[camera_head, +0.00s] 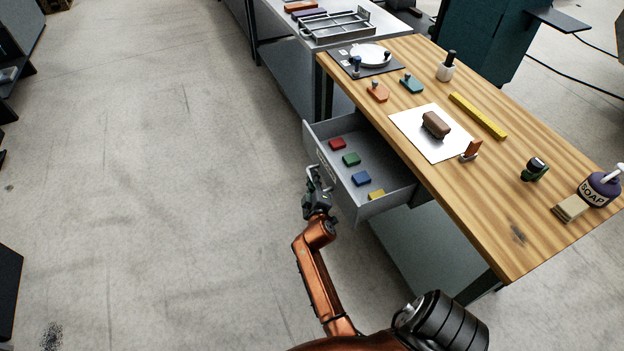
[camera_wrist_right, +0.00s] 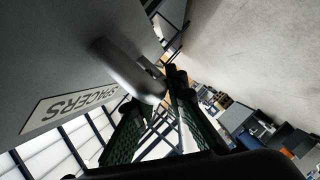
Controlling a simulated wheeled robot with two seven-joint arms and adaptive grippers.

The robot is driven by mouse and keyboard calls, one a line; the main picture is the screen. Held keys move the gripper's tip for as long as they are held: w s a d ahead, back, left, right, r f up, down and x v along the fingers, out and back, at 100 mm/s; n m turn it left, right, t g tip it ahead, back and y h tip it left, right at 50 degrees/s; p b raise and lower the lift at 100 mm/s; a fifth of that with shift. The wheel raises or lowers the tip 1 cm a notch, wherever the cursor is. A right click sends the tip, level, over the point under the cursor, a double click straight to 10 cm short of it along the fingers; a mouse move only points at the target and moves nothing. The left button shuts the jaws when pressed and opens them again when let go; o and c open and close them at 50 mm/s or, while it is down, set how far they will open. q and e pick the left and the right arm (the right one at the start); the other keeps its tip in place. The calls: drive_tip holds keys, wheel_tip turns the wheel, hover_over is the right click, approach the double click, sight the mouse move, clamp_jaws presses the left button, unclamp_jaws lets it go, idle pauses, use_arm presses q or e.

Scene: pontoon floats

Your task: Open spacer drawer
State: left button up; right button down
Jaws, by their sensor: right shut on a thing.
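The spacer drawer (camera_head: 328,191) stands pulled out from under the wooden table in the head view. Red, green, blue and yellow blocks lie inside it. Its front carries a "SPACERS" label (camera_wrist_right: 70,108) in the right wrist view. My right gripper (camera_head: 314,184) is at the drawer's front, shut on the drawer handle (camera_wrist_right: 128,70), a grey bar. The green finger pads show beside the bar in the wrist view. My left gripper is not in view.
The wooden table (camera_head: 545,225) holds a white sheet (camera_head: 408,136), a brown block, a yellow bar (camera_head: 478,115), small tools and a soap bottle (camera_head: 598,188). A metal bench with a tray (camera_head: 338,27) stands behind. The floor left of the drawer is clear.

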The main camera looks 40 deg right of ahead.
drive_tip(key=c, duration=1.9)
unclamp_jaws()
drive_tip(key=shift+c, duration=0.2)
drive_tip(key=shift+r, duration=0.1)
wheel_tip(320, 180, up, 10)
drive_tip(key=shift+f, duration=0.25)
drive_tip(key=shift+r, duration=0.25)
